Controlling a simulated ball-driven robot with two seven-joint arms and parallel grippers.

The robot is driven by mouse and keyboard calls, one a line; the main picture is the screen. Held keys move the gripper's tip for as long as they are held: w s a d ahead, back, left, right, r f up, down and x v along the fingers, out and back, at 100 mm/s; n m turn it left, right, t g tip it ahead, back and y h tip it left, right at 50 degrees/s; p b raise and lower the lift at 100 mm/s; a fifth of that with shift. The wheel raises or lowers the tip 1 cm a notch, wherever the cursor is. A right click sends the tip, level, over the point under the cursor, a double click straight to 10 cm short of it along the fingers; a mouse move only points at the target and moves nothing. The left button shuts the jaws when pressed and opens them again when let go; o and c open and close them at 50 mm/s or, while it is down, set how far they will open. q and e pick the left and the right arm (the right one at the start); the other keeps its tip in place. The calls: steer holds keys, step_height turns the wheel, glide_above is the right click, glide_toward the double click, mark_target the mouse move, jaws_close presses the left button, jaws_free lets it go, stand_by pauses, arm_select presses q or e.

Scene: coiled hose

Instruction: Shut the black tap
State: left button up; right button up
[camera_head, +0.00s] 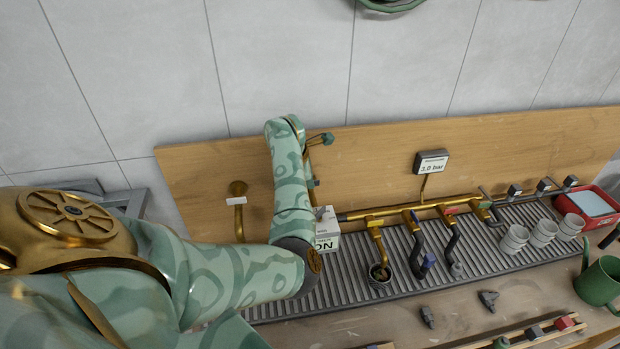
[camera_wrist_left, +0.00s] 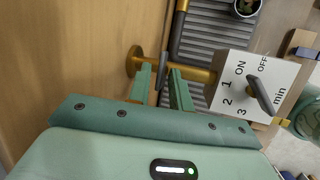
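A dark lever (camera_wrist_left: 163,68), which looks like the black tap's handle, stands at a brass pipe (camera_wrist_left: 197,74) with a round brass wall flange (camera_wrist_left: 133,60) in the left wrist view. My left gripper (camera_wrist_left: 162,80) has its two green fingers on either side of the lever, with a gap on each side, so it is open. Its fingers do not appear to touch the lever. In the head view my left forearm hides most of the gripper and this tap. My right gripper is in neither view.
A white timer box (camera_wrist_left: 240,92) with a dark knob and ON/OFF marks stands close to the right of the fingers. A brass manifold (camera_head: 400,210) with several taps, a ribbed tray (camera_head: 345,270), grey cups (camera_head: 543,232) and a green watering can (camera_head: 598,283) lie farther right.

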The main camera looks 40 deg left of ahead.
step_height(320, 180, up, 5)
steer(key=p, duration=0.4)
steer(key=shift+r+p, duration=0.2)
steer(key=shift+p, duration=0.2)
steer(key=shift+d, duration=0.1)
